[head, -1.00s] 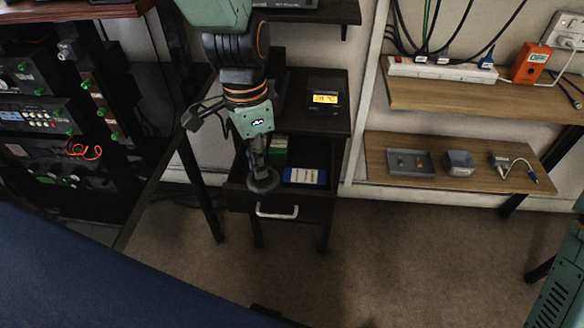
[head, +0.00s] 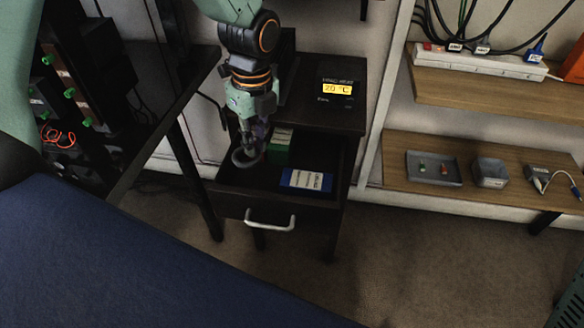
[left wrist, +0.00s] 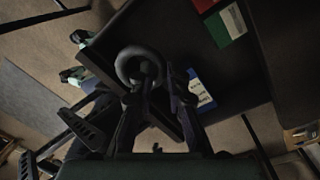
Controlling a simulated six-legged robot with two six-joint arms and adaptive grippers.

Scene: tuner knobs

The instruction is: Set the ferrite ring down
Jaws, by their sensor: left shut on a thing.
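The ferrite ring (head: 240,160) is a thick grey ring. My left gripper (head: 252,145) is shut on it and points down at the left part of the open dark drawer (head: 232,203). The ring also shows in the left wrist view (left wrist: 124,66), at the fingertips (left wrist: 150,88). I cannot tell whether the ring touches the drawer's floor or hangs above it. My right gripper is not in view.
In the drawer lie a green and white box (head: 279,154) and a blue and white box (head: 306,181). The drawer's front middle looks free. A unit with a yellow display (head: 338,90) sits above. A shelf at right holds a grey tray (head: 433,168).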

